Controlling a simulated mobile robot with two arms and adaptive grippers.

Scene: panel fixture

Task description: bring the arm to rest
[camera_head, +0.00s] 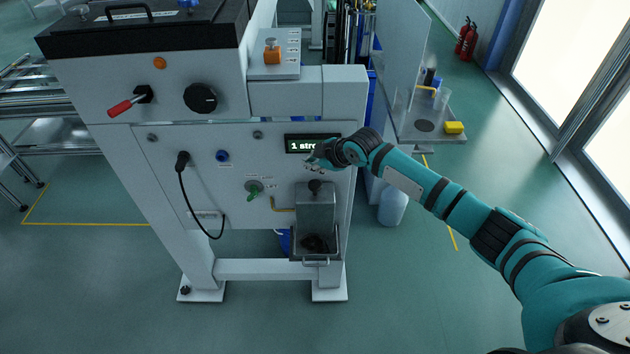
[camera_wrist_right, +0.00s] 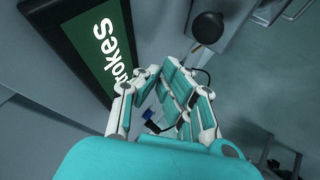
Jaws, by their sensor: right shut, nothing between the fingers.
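My right arm (camera_head: 440,193) reaches in from the lower right of the head view, stretched out toward the white panel fixture (camera_head: 236,138). My right gripper (camera_head: 312,162) is in front of the panel, just below the small display (camera_head: 298,143), whose text it partly covers. In the right wrist view the gripper (camera_wrist_right: 160,85) has its fingers drawn together with nothing held. My left gripper is not in view.
Below the gripper a grey metal box with a tray (camera_head: 316,210) sticks out from the panel. A red-handled lever (camera_head: 125,105), a black dial (camera_head: 200,98) and a hanging black cable (camera_head: 186,190) are on the left. A side shelf (camera_head: 428,128) holds a yellow block (camera_head: 454,127).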

